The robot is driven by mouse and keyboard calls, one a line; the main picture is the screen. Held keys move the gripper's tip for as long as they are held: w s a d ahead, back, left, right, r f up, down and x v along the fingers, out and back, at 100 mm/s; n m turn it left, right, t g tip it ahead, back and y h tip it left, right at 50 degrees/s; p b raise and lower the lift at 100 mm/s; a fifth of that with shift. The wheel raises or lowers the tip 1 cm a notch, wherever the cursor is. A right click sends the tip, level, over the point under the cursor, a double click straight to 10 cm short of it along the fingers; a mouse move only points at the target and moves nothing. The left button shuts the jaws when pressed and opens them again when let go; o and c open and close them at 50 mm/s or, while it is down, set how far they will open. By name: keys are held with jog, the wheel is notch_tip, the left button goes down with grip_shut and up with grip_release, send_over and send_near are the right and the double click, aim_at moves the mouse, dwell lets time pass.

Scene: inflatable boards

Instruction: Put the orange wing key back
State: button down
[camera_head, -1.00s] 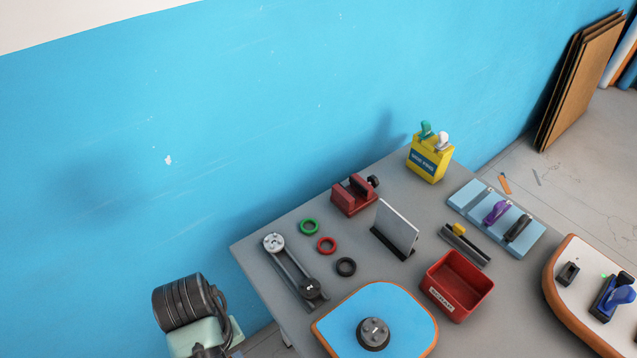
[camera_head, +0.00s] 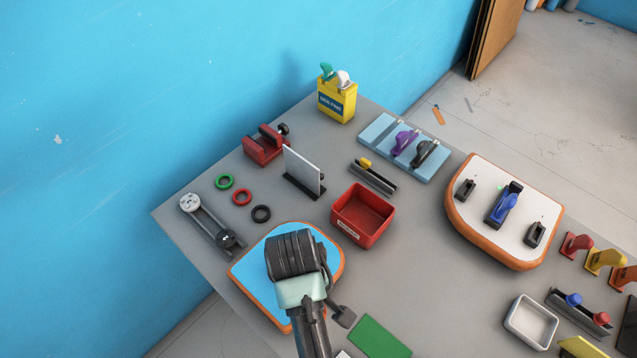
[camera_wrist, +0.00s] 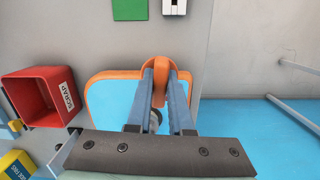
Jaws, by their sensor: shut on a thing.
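An orange piece (camera_wrist: 159,64), which looks like the orange wing key, sits between the fingertips of my gripper (camera_wrist: 160,78) in the wrist view. My gripper is shut on it, above the orange-rimmed blue board (camera_wrist: 101,100). The key's lower part is hidden by the fingers. In the head view my wrist covers much of this blue board (camera_head: 248,275), and the key and fingertips are hidden. A light blue rack (camera_head: 378,128) at the back right carries a purple key (camera_head: 404,141) and a black key (camera_head: 424,154); its left part looks bare.
A red scrap bin (camera_head: 363,216) stands right of the blue board. A grey upright plate (camera_head: 303,170), a red vise (camera_head: 265,146) and a yellow box (camera_head: 337,100) stand further back. A white board (camera_head: 480,220) with clamps is at the right.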

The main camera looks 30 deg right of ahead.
jog(key=shift+s+d+f+n, duration=0.1)
jog(key=shift+s+d+n, duration=0.1)
jog(key=shift+s, duration=0.35)
jog(key=shift+s+d+f+n, duration=0.1)
jog(key=shift+s+n, duration=0.1)
jog(key=shift+s, duration=0.3)
jog(key=shift+s+a+f, duration=0.1)
jog(key=shift+a+f, duration=0.05)
jog(key=shift+f, duration=0.15)
notch_tip(320, 180, down, 9)
jog(key=shift+f+p, duration=0.2)
jog(key=shift+p, duration=0.25)
jog(key=shift+f, duration=0.15)
jog(key=c, duration=0.8)
grip_release()
jog(key=r, duration=0.4)
jog(key=w+r, duration=0.1)
jog(key=r, duration=0.7)
jog(key=shift+w+a+r, duration=0.15)
